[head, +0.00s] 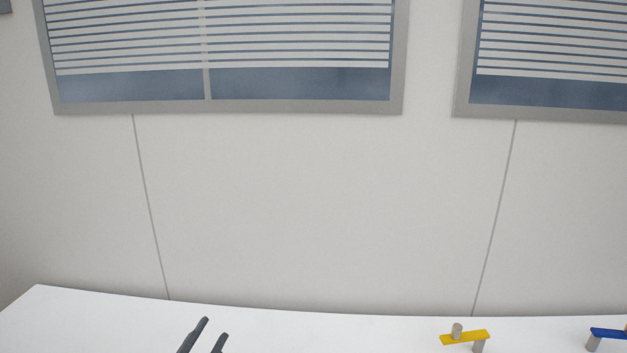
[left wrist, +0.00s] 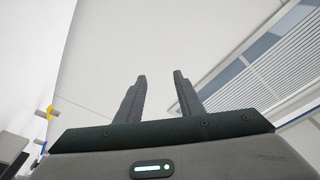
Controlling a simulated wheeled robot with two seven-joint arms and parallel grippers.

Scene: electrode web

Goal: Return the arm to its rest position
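My left gripper (head: 207,332) shows at the bottom of the head view, in front of the white table. Its two dark fingers point up and stand apart with nothing between them. The left wrist view also shows the open fingers (left wrist: 160,78), empty, with the wall and ceiling beyond. My right gripper is in neither view.
A white table (head: 90,318) runs along the bottom of the head view. A yellow piece (head: 466,337) with grey pegs and a blue piece (head: 608,333) are at the right. The wall behind has two windows with blinds. The table's left part looks clear.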

